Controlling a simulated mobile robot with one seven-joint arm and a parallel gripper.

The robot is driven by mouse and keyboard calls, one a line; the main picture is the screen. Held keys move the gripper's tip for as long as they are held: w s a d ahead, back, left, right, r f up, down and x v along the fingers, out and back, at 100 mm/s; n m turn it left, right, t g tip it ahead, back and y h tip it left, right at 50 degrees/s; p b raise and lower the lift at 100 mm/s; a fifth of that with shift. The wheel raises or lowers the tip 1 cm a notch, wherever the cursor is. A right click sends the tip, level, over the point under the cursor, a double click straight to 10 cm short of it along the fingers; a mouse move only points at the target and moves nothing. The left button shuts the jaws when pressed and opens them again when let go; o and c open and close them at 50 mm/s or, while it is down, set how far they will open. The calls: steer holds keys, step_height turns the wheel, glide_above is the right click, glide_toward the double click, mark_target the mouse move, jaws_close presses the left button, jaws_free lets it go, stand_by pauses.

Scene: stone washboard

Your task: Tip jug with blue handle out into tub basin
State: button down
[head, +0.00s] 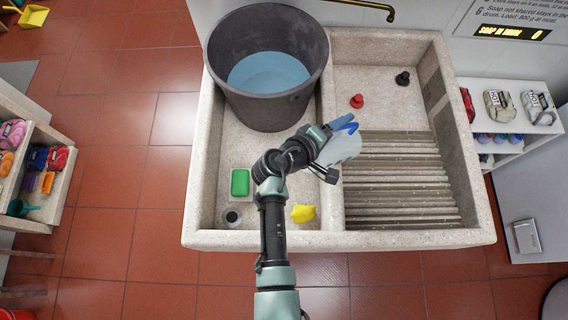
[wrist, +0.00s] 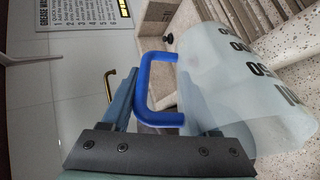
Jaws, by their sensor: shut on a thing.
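The translucent jug (head: 341,149) with dark markings is held above the stone divider and the left edge of the ribbed washboard. In the wrist view the jug (wrist: 235,85) lies sideways across the picture; I cannot tell how far it is tilted. My gripper (head: 343,124) is shut on its blue handle (wrist: 155,90), low in the wrist view. The contents of the jug cannot be made out. The tub basin (head: 270,160) is the left compartment of the stone sink, left of the jug.
A big grey bucket (head: 222,85) of water fills the back of the left compartment. A green block (head: 240,182), a yellow piece (head: 303,213) and a small dark-topped cup (head: 232,217) are at its front. Red (head: 357,101) and black (head: 403,78) stoppers sit behind the washboard (head: 400,180).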

mark_target(349, 130)
steer(key=shift+w+d+r+g+y+p, duration=0.15)
steer(key=shift+d+r+g+y+p, duration=0.25)
steer(key=shift+p, duration=0.6)
steer(key=y+p, duration=0.1)
steer(key=p, duration=0.1)
steer(key=d+p, duration=0.1)
steer(key=p, duration=0.1)
steer(key=w+g+y+p, duration=0.1)
steer(key=p, duration=0.1)
steer(key=shift+d+f+m+y, duration=0.25)
steer(key=shift+d+m+y, duration=0.05)
steer(key=shift+d, duration=0.1)
steer(key=d+r+y+p, duration=0.1)
steer(key=p, duration=0.2)
steer(key=shift+w+g+y, duration=0.15)
steer(key=shift+g+y, duration=0.15)
steer(key=shift+g, duration=0.1)
steer(key=shift+w+d+f, duration=0.15)
steer(key=shift+d+f, duration=0.1)
steer(key=shift+f, duration=0.25)
steer(key=shift+w+d+f+m+g+y+b, duration=0.3)
steer(key=shift+d+g+y+b, duration=0.1)
steer(key=shift+d+y, duration=0.25)
step_height(349, 130, down, 6)
steer(key=w+d+g+y+b, duration=0.1)
steer(key=y+b, duration=0.4)
steer(key=b, duration=0.8)
steer(key=shift+d+m+g, duration=0.4)
steer(key=shift+d+g, duration=0.2)
steer(key=shift+d, duration=0.35)
